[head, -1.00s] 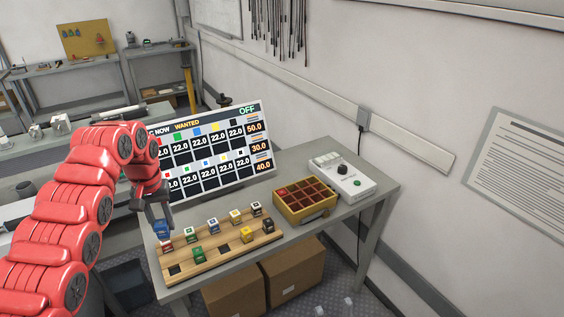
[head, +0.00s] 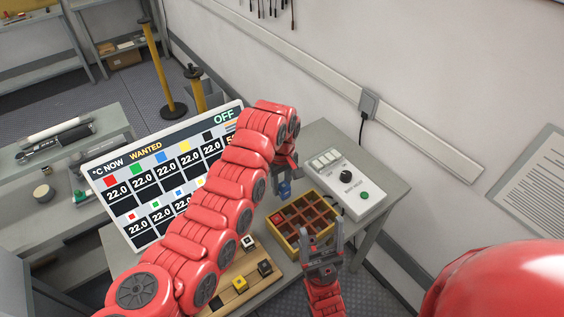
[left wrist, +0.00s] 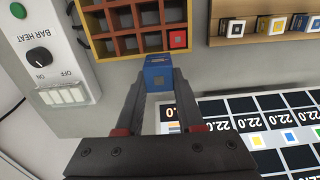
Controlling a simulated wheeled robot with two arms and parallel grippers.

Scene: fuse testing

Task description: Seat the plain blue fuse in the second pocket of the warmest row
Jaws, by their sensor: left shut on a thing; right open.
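My left gripper (head: 284,188) is shut on a blue fuse (head: 284,190) and holds it at the far left side of the yellow tray. The tray (left wrist: 90,58) has dark red pockets in rows. A red fuse (left wrist: 178,39) sits in its corner pocket; the other visible pockets look empty. In the head view, the tray (head: 291,246) is partly behind my right gripper (head: 325,240), which is open and empty at its near side.
A wooden rack (head: 262,287) holds several fuses, among them yellow (head: 240,284) and black (head: 264,268). A white bar heat box (head: 340,182) stands behind the tray.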

